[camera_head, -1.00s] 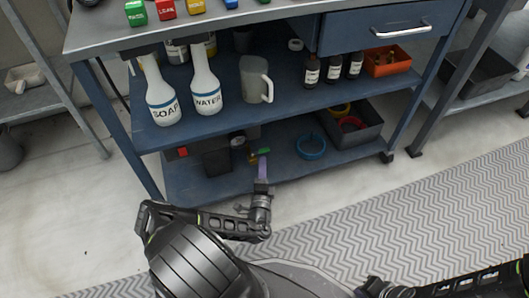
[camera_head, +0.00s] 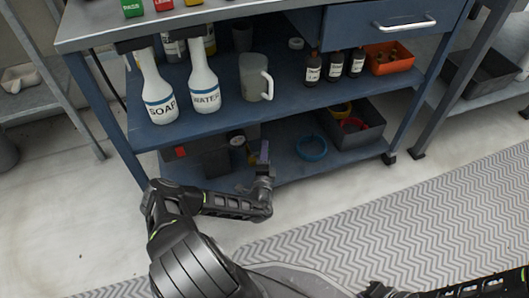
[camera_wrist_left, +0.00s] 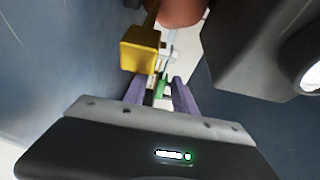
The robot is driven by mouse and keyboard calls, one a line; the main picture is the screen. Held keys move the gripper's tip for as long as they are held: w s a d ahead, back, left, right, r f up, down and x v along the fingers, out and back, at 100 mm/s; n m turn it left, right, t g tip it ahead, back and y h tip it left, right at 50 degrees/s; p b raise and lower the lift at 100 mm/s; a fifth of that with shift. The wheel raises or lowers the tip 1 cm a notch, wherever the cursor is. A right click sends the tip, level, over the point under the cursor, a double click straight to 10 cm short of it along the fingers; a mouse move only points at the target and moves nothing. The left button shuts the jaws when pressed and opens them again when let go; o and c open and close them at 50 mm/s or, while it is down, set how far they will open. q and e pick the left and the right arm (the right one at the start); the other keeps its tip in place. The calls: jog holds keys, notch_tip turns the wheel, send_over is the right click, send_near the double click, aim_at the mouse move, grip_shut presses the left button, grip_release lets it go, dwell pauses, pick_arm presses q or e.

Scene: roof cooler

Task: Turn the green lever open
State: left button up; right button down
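The green lever (camera_wrist_left: 163,84) shows in the left wrist view as a small green piece beyond and between my left gripper's purple fingers (camera_wrist_left: 157,94). The fingers stand apart with a gap, and I see no clear contact. A yellow block-like part (camera_wrist_left: 140,50) is just beyond the left finger. In the head view my left gripper (camera_head: 264,152) reaches into the bottom shelf of the blue workbench, beside a small brass-coloured part (camera_head: 252,159). The green lever is not visible there, probably hidden behind my gripper. My right gripper is not in view.
The blue workbench's bottom shelf (camera_head: 290,170) also holds a blue ring (camera_head: 311,148) and a dark bin (camera_head: 367,138). The middle shelf above bears a soap bottle (camera_head: 157,95), a water bottle (camera_head: 205,90) and a jug (camera_head: 257,85).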

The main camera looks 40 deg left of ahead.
pick_arm(q)
jog(key=shift+c, duration=0.5)
grip_shut()
dwell(0.8)
